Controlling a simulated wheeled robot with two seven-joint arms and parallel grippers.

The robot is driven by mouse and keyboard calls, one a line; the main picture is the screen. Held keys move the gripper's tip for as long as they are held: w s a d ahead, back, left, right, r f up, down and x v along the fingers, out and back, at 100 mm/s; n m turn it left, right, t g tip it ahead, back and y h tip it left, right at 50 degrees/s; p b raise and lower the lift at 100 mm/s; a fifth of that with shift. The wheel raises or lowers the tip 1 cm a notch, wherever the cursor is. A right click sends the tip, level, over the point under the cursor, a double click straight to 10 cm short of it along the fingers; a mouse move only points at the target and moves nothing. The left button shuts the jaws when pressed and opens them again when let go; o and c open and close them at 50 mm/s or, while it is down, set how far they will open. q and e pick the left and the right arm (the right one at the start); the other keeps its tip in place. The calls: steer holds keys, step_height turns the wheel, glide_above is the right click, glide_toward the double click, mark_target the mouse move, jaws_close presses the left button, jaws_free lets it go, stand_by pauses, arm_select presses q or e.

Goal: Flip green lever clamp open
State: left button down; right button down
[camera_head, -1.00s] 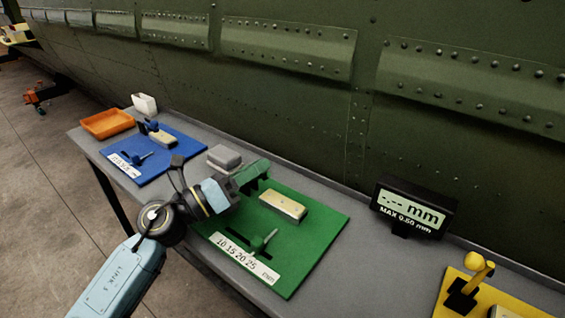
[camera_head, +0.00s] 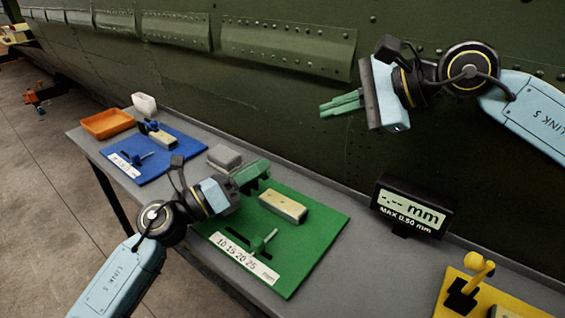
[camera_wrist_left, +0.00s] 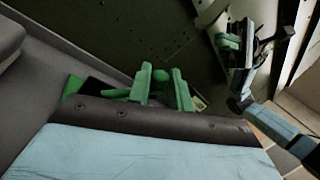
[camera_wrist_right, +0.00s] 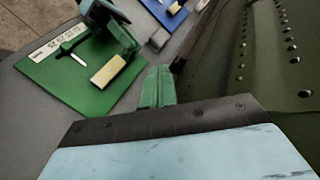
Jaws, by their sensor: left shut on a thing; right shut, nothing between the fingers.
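My left gripper (camera_head: 256,174) is at the board's far left corner. In the left wrist view its green fingers are shut on the round green knob of the lever clamp (camera_wrist_left: 160,75). The rest of the clamp is mostly hidden by the gripper. My right gripper (camera_head: 342,105) is raised in front of the fuselage, shut and empty; its fingers meet in the right wrist view (camera_wrist_right: 158,86).
A blue board (camera_head: 155,170), an orange tray (camera_head: 108,123), a white cup (camera_head: 144,103) and a grey block (camera_head: 223,157) are on the left. A black display (camera_head: 412,207) stands at the right, near a yellow clamp (camera_head: 470,285). The fuselage wall (camera_head: 300,120) rises behind the bench.

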step_height(320, 180, down, 8)
steer(key=d+f+g+h, duration=0.1)
steer(key=shift+m, duration=0.4)
steer(key=x, duration=0.9)
steer(key=shift+w+a+r, duration=0.15)
steer(key=shift+a, duration=0.1)
steer(key=shift+s+a+r, duration=0.6)
steer(key=shift+a+r, duration=0.05)
steer(key=shift+a, duration=0.3)
steer(key=shift+s+a+r, duration=0.2)
steer(key=shift+a+r, duration=0.05)
steer(key=shift+a, duration=0.2)
steer(key=shift+s+a+r, duration=0.1)
steer(key=shift+a+r, duration=0.35)
steer(key=shift+a, duration=0.1)
arm_select(q)
steer(key=c, duration=1.3)
jaws_free()
arm_select(e)
steer(key=shift+a, duration=0.1)
arm_select(q)
steer(key=shift+o, duration=0.2)
steer(key=shift+f, duration=0.1)
